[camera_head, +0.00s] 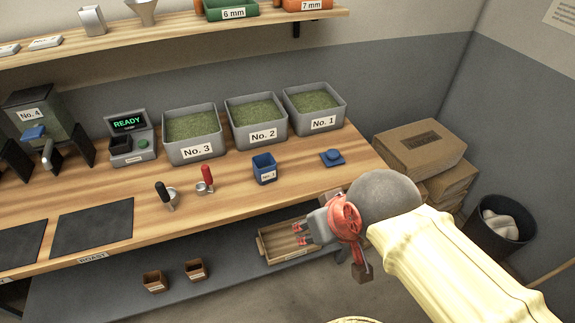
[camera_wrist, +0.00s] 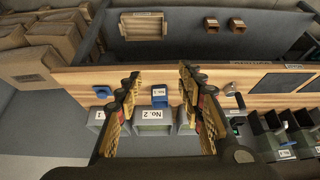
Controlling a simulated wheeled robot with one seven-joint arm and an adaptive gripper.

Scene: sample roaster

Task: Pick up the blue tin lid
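The blue tin lid (camera_head: 332,157) lies flat on the wooden bench, with a small raised knob on top, in front of the No. 1 bin. It also shows in the wrist view (camera_wrist: 103,91), left of my fingers. A blue square tin (camera_head: 264,172) with a white label stands upright to its left on the bench; in the wrist view the tin (camera_wrist: 159,93) shows between my fingers, beyond them. My gripper (camera_head: 299,230) is off the bench's front edge, apart from the lid. In the wrist view my gripper (camera_wrist: 158,72) is open and empty.
Grey bins No. 1 (camera_head: 343,104), No. 2 (camera_head: 285,123) and No. 3 (camera_head: 220,138) stand behind the lid. Black- and red-handled scoops (camera_head: 163,190) (camera_head: 207,178) lie left of the tin. A wooden tray (camera_head: 264,248) sits on the lower shelf. Bench around the lid is clear.

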